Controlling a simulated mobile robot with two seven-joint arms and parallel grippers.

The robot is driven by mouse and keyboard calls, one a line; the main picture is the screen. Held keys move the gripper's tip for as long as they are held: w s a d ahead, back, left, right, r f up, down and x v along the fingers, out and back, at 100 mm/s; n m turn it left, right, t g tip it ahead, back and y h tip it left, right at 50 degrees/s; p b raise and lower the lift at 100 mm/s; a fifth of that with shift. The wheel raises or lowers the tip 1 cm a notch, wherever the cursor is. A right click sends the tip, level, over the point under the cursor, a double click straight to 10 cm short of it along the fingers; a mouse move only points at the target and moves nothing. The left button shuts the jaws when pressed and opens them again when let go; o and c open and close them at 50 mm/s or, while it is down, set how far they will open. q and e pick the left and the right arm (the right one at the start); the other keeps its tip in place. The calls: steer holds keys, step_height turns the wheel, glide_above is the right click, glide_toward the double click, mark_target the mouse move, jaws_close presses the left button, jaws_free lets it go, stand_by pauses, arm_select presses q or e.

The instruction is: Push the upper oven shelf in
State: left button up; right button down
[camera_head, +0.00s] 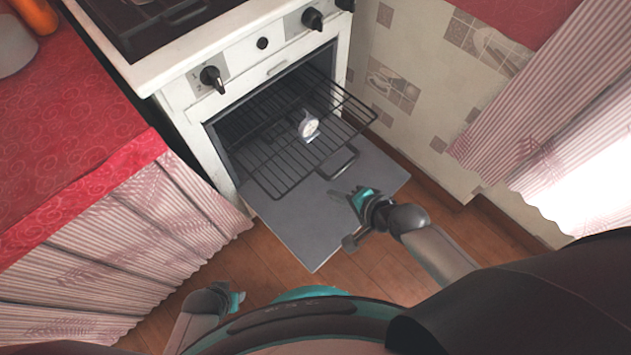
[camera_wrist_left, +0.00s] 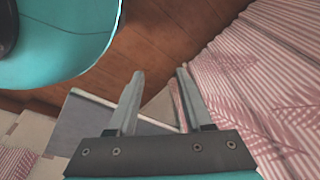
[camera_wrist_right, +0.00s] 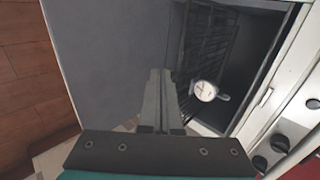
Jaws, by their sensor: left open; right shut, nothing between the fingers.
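The upper oven shelf (camera_head: 279,162) is a dark wire rack that sticks out of the open white oven (camera_head: 188,112), over the lowered grey door (camera_head: 310,222). A round white dial gauge (camera_head: 308,126) stands on the rack; it also shows in the right wrist view (camera_wrist_right: 204,91). My right gripper (camera_head: 341,196) is shut and empty, above the door and just in front of the rack's front edge. I cannot tell whether it touches the rack. My left gripper (camera_wrist_left: 158,88) is open and empty, low beside my base, away from the oven.
A counter with a red cloth (camera_head: 70,130) and a striped curtain (camera_head: 130,235) stands left of the oven. A tiled wall (camera_head: 405,75) is on the right. Black knobs (camera_head: 212,78) stick out above the oven opening. Wooden floor (camera_head: 262,255) lies clear before the door.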

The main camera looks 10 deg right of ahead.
arm_select(q)
steer(key=w+d+r+b, duration=0.2)
steer(key=w+r+b, duration=0.1)
steer(key=r, duration=0.4)
steer(key=shift+w+d+t+b, duration=0.2)
steer(key=shift+w+t+b, duration=0.1)
steer(key=shift+w, duration=0.15)
arm_select(e)
steer(key=w+a+f, duration=0.2)
steer(key=w+a, duration=0.2)
steer(key=w, duration=0.2)
steer(key=shift+f, duration=0.4)
arm_select(q)
steer(key=shift+r, duration=0.1)
